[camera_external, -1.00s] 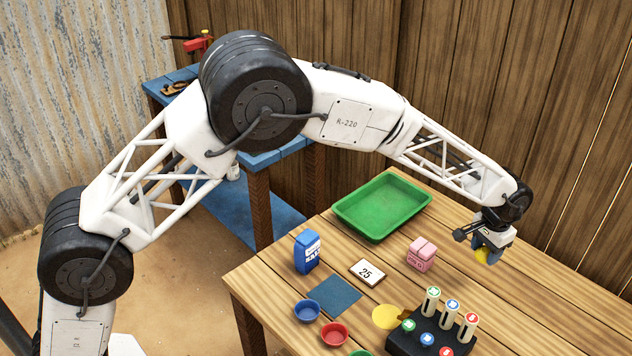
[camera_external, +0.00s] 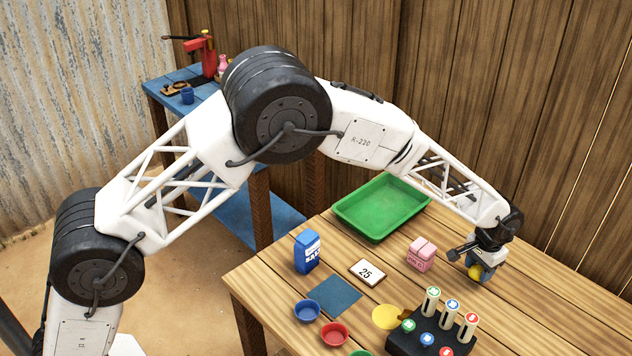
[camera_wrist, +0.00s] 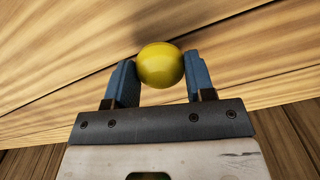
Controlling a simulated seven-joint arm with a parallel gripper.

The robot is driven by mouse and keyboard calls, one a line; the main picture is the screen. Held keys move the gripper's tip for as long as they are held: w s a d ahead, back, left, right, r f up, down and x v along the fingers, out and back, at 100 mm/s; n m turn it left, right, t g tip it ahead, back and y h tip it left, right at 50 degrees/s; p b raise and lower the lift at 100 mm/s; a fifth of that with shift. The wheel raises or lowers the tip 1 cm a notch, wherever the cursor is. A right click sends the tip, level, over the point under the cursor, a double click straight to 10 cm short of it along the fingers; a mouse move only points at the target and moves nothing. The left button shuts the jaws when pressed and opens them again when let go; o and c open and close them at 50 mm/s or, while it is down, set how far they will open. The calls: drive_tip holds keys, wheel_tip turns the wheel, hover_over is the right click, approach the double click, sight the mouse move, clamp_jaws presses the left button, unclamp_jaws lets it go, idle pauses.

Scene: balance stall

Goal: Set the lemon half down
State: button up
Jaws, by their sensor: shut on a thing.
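The yellow lemon half (camera_external: 475,271) is between the fingers of my gripper (camera_external: 481,271), at the right side of the wooden table. In the wrist view the lemon half (camera_wrist: 160,65) shows its rounded yellow side between the two blue fingers of my gripper (camera_wrist: 159,82), which are shut on it. The wooden tabletop fills the view behind it. I cannot tell whether the lemon half touches the table or hangs just above it.
A pink box (camera_external: 421,254) stands just left of my gripper. A black rack with buttons and upright tubes (camera_external: 408,341) is in front.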

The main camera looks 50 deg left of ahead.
sight(479, 267)
drive_tip(key=shift+f, duration=0.95)
drive_tip(key=shift+f, duration=0.2)
drive_tip(key=o, duration=0.9)
drive_tip(key=shift+r, duration=0.2)
wheel_tip(479, 267, up, 12)
